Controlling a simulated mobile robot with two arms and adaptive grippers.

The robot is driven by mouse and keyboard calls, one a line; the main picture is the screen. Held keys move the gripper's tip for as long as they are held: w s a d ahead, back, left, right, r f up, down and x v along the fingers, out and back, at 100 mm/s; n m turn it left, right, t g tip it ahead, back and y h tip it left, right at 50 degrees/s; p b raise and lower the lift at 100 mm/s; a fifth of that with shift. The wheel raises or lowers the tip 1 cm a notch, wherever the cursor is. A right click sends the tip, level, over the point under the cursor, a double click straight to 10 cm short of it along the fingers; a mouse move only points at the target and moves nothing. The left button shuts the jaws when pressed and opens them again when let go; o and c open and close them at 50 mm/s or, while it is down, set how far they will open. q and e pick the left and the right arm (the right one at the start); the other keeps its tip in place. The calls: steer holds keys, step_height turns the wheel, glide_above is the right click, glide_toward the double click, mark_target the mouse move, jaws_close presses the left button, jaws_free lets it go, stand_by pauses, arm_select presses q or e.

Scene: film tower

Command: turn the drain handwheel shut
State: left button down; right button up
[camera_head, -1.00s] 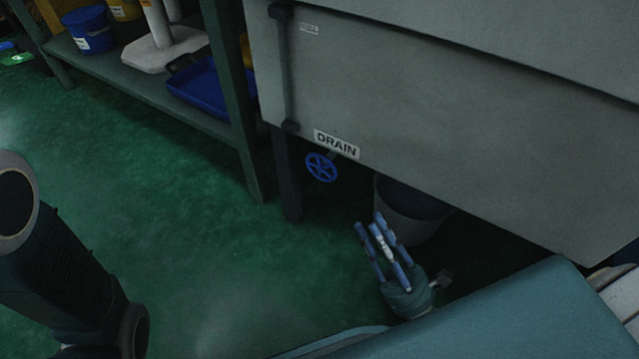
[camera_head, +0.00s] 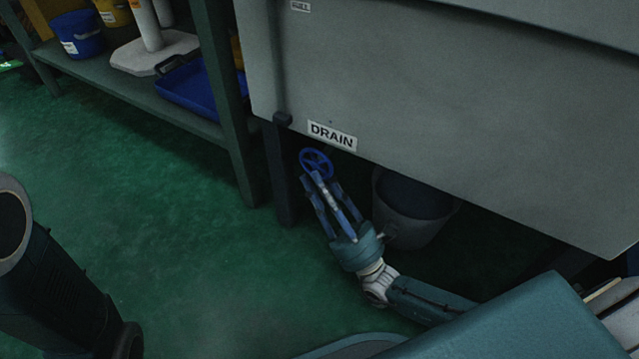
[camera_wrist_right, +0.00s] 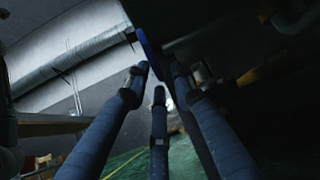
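The blue drain handwheel (camera_head: 316,163) sits under the lower edge of the grey tank, just below the DRAIN label (camera_head: 332,135). My right gripper (camera_head: 320,183) reaches up to it from below, its three blue fingers spread. The fingertips overlap the wheel's lower rim in the head view; I cannot tell whether they touch it. In the right wrist view a blue strip, likely the wheel's rim (camera_wrist_right: 148,48), shows just beyond the fingertips of the right gripper (camera_wrist_right: 158,82), with nothing clearly between them. My left gripper is out of view.
A grey bucket (camera_head: 408,205) stands under the tank (camera_head: 450,120), right of my right gripper. A dark tank leg (camera_head: 280,175) is left of the wheel. A shelf (camera_head: 125,90) with a blue tray (camera_head: 190,88) stands at the left. The green floor in front is clear.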

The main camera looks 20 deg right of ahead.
steer(key=shift+c, duration=0.5)
jaws_close()
steer(key=shift+w, duration=0.15)
